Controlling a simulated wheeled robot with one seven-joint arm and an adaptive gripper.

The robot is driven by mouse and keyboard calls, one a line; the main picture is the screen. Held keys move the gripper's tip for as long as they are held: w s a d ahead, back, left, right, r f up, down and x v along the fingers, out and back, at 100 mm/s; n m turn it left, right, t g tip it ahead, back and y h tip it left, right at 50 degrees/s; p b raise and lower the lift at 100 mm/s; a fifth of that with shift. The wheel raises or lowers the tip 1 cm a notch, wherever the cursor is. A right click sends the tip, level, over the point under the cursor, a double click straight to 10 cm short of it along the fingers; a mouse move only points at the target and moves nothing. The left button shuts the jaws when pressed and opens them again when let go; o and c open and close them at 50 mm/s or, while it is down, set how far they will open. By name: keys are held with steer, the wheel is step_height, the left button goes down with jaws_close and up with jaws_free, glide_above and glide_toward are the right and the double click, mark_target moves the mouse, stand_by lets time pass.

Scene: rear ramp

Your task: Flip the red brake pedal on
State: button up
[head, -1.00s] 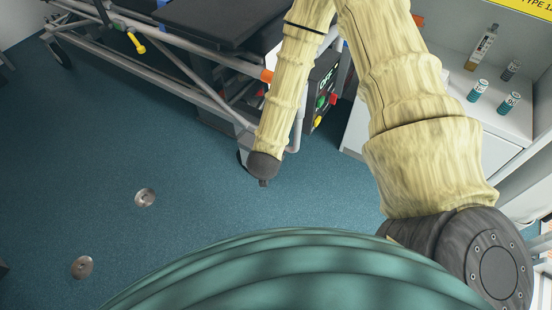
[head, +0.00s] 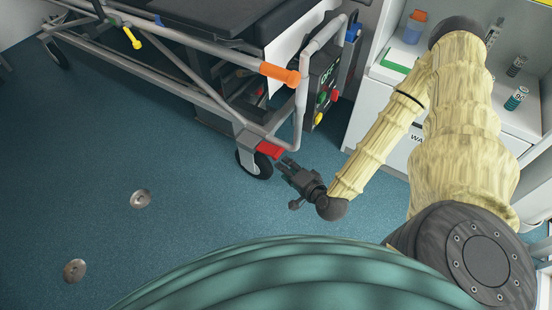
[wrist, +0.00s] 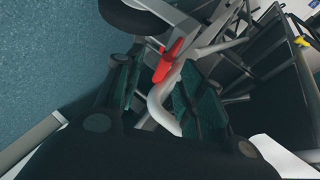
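The red brake pedal (head: 270,149) is low on the stretcher frame, just above a black caster wheel (head: 256,165). My gripper (head: 284,166) is just right of and below the pedal in the head view, with its fingers pointing toward it. In the wrist view the red pedal (wrist: 168,60) shows ahead, beyond and between the two spread fingers (wrist: 158,92). The gripper is open and empty. No contact with the pedal shows. I cannot tell how the pedal is set.
The stretcher's grey rails (head: 301,95) and an orange grip (head: 280,73) rise above the pedal. A control box (head: 322,92) with coloured buttons hangs at its end. A white cabinet (head: 385,110) stands to the right. Two metal discs (head: 140,198) mark the otherwise clear blue floor at left.

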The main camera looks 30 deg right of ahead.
mark_target(276, 155)
steer(key=shift+m+t, duration=0.4)
steer(key=shift+t, duration=0.3)
steer(key=shift+d+b+x, duration=0.15)
steer(key=shift+b+x, duration=1.05)
steer(key=shift+x, duration=0.95)
steer(key=shift+d+b+x, duration=0.15)
steer(key=shift+b+x, duration=1)
steer(key=shift+x, duration=0.95)
steer(key=shift+r, duration=0.1)
steer(key=shift+c, duration=0.5)
jaws_close()
